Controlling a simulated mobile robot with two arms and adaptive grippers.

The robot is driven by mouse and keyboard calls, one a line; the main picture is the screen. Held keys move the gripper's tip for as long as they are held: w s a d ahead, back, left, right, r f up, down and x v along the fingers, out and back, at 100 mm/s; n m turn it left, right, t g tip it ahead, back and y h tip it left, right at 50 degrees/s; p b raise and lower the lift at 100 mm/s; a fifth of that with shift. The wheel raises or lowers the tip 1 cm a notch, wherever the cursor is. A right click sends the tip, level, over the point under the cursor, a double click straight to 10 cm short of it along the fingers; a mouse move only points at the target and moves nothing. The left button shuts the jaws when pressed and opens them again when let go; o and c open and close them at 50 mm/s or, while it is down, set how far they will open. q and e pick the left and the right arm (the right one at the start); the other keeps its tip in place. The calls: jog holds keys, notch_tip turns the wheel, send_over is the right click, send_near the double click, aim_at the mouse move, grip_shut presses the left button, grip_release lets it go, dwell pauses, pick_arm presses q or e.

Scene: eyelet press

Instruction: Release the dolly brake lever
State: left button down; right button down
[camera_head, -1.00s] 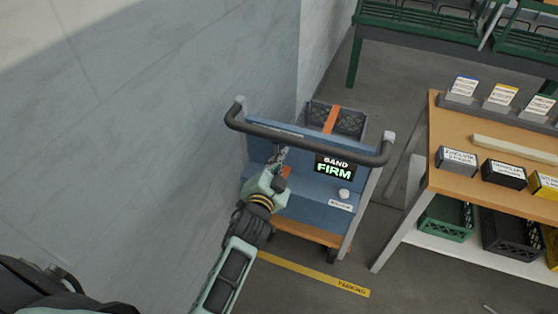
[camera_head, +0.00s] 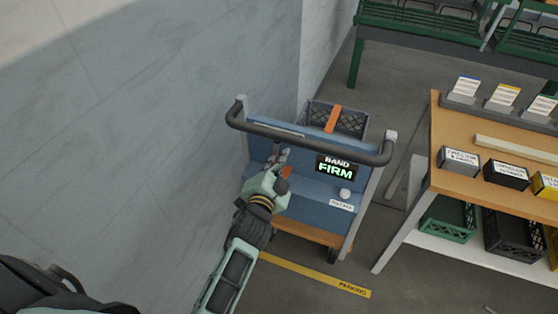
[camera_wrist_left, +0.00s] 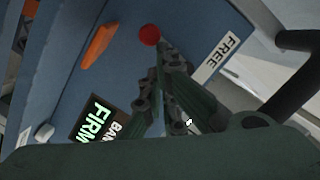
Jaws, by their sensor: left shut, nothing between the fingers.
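The dolly (camera_head: 315,212) has a blue panel and a dark push handle (camera_head: 310,140). A red ball knob (camera_wrist_left: 150,35), which looks like the end of the brake lever, shows in the left wrist view next to a white "FREE" label (camera_wrist_left: 215,57). In the head view the knob is hidden. My left gripper (camera_head: 283,150) is at the panel's upper left, just below the push handle. Its fingers are shut and empty. In the left wrist view their tips (camera_wrist_left: 160,50) lie right beside the red knob; I cannot tell whether they touch. My right gripper is not in view.
A display (camera_head: 335,168) on the panel reads "BAND FIRM", with a white knob (camera_head: 344,193) below it. An orange piece (camera_wrist_left: 98,45) is on the panel. A wall (camera_head: 150,130) stands close on the left. A wooden workbench (camera_head: 480,190) with boxes stands right.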

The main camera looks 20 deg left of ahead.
pick_arm(q)
jog(key=shift+a+f+m+y+b, duration=0.2)
jog(key=shift+m+b, duration=0.1)
jog(key=shift+m, duration=0.3)
jog(key=shift+a+f+m+y+b, duration=0.15)
jog(key=shift+m+b, duration=0.15)
jog(key=shift+m, duration=0.3)
dwell(5.5)
jog(key=shift+s+r, duration=0.1)
